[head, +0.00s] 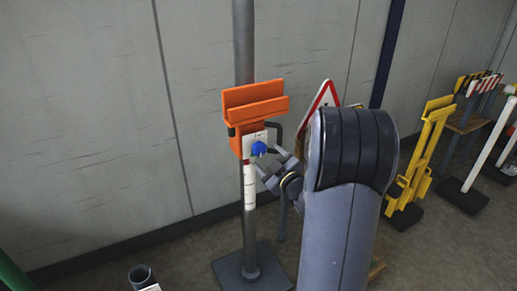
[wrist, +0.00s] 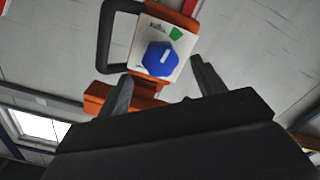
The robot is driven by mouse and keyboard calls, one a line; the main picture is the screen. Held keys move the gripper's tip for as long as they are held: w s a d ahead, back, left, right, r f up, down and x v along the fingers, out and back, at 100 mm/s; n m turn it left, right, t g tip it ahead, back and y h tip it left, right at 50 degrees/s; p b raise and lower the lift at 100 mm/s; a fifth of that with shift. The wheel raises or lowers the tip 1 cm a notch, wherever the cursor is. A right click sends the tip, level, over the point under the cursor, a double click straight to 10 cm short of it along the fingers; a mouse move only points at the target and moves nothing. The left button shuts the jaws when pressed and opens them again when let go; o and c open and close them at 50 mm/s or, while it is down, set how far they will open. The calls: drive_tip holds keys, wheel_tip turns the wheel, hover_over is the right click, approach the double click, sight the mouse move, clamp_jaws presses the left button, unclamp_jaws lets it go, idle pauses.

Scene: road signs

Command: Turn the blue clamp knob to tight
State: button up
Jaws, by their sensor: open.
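The blue clamp knob (head: 259,148) sits on a white plate (head: 247,143) on the front of an orange clamp bracket (head: 256,101), which is fixed to a grey pole. In the wrist view the knob (wrist: 161,59) has a white pointer line, and the white plate (wrist: 176,33) carries a green mark and small dark lettering that I cannot read fully. My gripper (head: 268,168) is open just below and right of the knob. In the wrist view its fingers (wrist: 160,80) are spread to either side of the knob, with nothing between them. I cannot tell whether they touch it.
A dark handle (head: 275,128) juts from the bracket's right side. The grey pole (head: 244,45) stands on a square base (head: 252,268). A red-edged triangular sign (head: 318,105) leans behind my arm. Yellow stands (head: 425,150) are at the right. The wall at left is clear.

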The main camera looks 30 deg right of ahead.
sight(261, 151)
drive_tip(key=w, duration=0.6)
drive_tip(key=shift+a, duration=0.15)
drive_tip(key=shift+c, duration=0.4)
drive_tip(key=c, duration=0.9)
